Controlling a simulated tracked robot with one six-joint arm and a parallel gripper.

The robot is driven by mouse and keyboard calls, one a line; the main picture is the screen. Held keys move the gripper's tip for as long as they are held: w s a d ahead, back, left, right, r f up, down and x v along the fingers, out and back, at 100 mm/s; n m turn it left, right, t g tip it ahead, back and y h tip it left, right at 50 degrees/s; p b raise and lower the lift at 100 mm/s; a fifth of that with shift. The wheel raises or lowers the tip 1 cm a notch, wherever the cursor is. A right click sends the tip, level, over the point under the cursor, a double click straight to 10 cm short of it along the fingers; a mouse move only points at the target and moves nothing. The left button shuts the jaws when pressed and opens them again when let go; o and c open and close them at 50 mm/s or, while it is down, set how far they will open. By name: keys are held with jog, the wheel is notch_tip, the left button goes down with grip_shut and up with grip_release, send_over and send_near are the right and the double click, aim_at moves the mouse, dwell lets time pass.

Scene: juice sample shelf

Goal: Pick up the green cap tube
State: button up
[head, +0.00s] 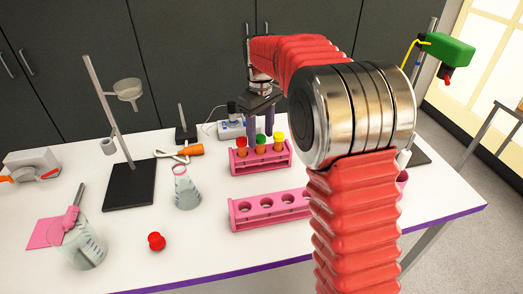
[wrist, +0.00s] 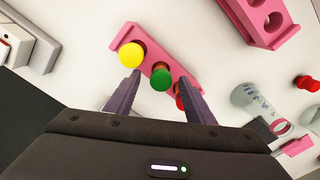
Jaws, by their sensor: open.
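The green cap tube (head: 260,140) stands in the middle of the back pink rack (head: 246,168), between a red cap tube (head: 241,144) on the left and a yellow cap tube (head: 279,138) on the right. In the wrist view the green cap (wrist: 161,79) lies between my two fingers, just ahead of them. The yellow cap (wrist: 132,54) is by the left finger, and the red cap (wrist: 181,97) is partly hidden by the right finger. My gripper (wrist: 160,98) is open and empty; in the head view its fingers (head: 261,122) are at the rack's far side.
A second pink rack (head: 262,217) with empty holes stands in front. A flask (head: 186,190), a beaker (head: 85,250), a loose red cap (head: 156,241) and a funnel stand (head: 128,187) are to the left. My arm hides part of the table's right side.

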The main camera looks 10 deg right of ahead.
aim_at(260, 151)
jog(key=shift+f, duration=1.8)
jog(key=shift+c, duration=0.5)
jog(key=c, duration=1.1)
